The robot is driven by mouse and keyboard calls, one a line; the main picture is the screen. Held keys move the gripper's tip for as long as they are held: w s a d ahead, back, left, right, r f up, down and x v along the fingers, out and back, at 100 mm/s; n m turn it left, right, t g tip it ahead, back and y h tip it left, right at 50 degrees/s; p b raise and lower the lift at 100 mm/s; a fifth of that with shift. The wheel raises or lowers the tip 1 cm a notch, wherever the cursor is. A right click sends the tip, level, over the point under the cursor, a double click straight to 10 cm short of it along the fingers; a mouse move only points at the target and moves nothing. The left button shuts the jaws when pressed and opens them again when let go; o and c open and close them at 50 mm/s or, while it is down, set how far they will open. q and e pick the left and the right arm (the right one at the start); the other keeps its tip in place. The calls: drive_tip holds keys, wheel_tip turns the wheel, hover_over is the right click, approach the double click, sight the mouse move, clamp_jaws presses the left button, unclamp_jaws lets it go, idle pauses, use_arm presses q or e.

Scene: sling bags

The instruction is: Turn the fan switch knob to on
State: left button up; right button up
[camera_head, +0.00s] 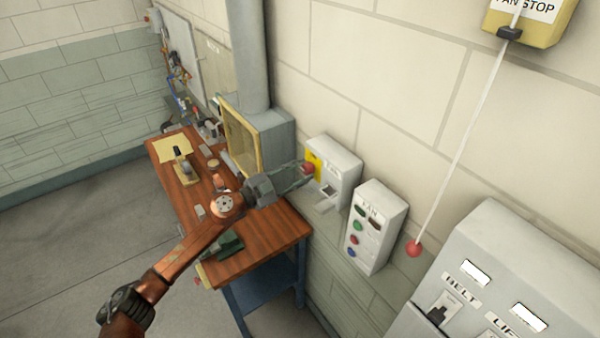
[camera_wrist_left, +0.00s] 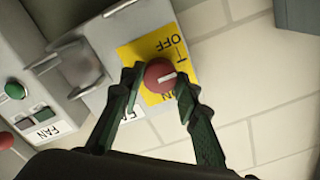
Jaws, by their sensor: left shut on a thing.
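The red fan switch knob (camera_wrist_left: 158,75) has a white mark and sits on a yellow plate (camera_wrist_left: 135,55) labelled OFF and ON. In the wrist view its white mark points toward the right, and OFF reads above it and ON below. The plate is on a grey wall box (camera_head: 345,168), and the knob also shows in the head view (camera_head: 309,167). My left gripper (camera_wrist_left: 158,82) has a finger on each side of the knob and is shut on it. It also shows in the head view (camera_head: 303,172). My right gripper is out of view.
A FAN button box (camera_head: 375,228) stands right of the switch box. A wooden bench (camera_head: 265,250) with tools lies below my left arm.

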use_arm(q)
drive_tip(key=shift+m, duration=0.3)
drive_tip(key=m, duration=0.3)
drive_tip(key=shift+f+m, duration=0.1)
drive_tip(key=shift+m, duration=0.3)
drive_tip(key=m+b, duration=0.1)
drive_tip(key=m, duration=0.1)
drive_tip(key=shift+m, duration=0.4)
drive_tip(key=m+b, duration=0.1)
drive_tip(key=m, duration=0.1)
drive_tip(key=shift+f+m, duration=0.1)
drive_tip(key=shift+m, duration=0.3)
drive_tip(key=m+b, duration=0.2)
drive_tip(key=m, duration=0.2)
drive_tip(key=shift+b, duration=0.4)
drive_tip(key=shift+m+b, duration=1)
drive_tip(key=shift+m, duration=0.9)
drive_tip(key=shift+d, duration=0.1)
